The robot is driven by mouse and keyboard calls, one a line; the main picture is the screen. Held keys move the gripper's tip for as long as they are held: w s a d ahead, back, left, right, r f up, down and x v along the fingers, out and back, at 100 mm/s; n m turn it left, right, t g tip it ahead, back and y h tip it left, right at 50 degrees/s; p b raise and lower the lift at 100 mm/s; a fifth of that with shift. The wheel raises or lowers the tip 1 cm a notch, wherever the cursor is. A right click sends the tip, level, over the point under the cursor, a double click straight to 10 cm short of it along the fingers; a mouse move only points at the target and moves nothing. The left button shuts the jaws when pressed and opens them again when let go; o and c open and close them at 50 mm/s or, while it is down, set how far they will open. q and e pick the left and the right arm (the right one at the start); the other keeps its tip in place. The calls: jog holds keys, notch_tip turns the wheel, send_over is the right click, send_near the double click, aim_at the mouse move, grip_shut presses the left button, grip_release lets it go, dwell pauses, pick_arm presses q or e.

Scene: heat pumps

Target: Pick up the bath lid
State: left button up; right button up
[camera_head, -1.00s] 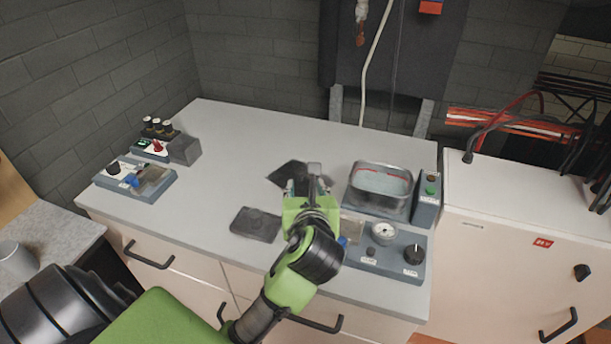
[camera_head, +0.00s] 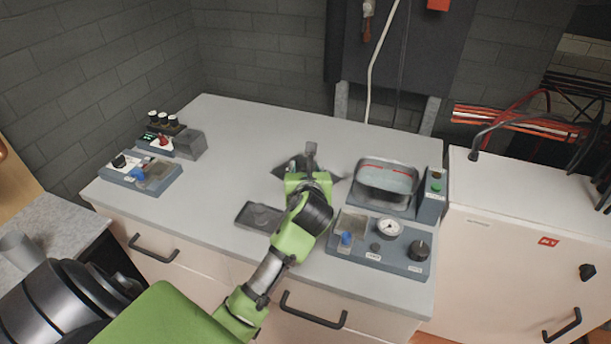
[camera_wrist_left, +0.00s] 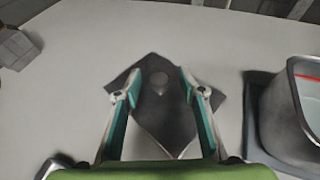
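The bath lid (camera_wrist_left: 166,118) is a dark, thin square plate with a round knob (camera_wrist_left: 158,82), lying flat on the grey worktop. In the head view the lid (camera_head: 283,168) is mostly hidden behind my left gripper (camera_head: 310,165). In the left wrist view the left gripper (camera_wrist_left: 160,75) is open, with its two teal-lined fingers over the lid, one on each side of the knob. A gap shows between each finger and the knob. My right gripper is not in view.
A dark flat tray (camera_head: 258,215) lies just left of my left forearm. A control panel (camera_head: 378,246) with a gauge and knobs sits in front of the bath. Small instruments (camera_head: 142,173) stand at the left end.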

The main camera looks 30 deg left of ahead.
pick_arm(q)
jog(key=shift+s, duration=0.1)
jog(key=shift+c, duration=1.4)
grip_shut()
jog(key=shift+r, duration=0.1)
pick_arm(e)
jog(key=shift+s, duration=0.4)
pick_arm(q)
jog(key=shift+r, duration=0.1)
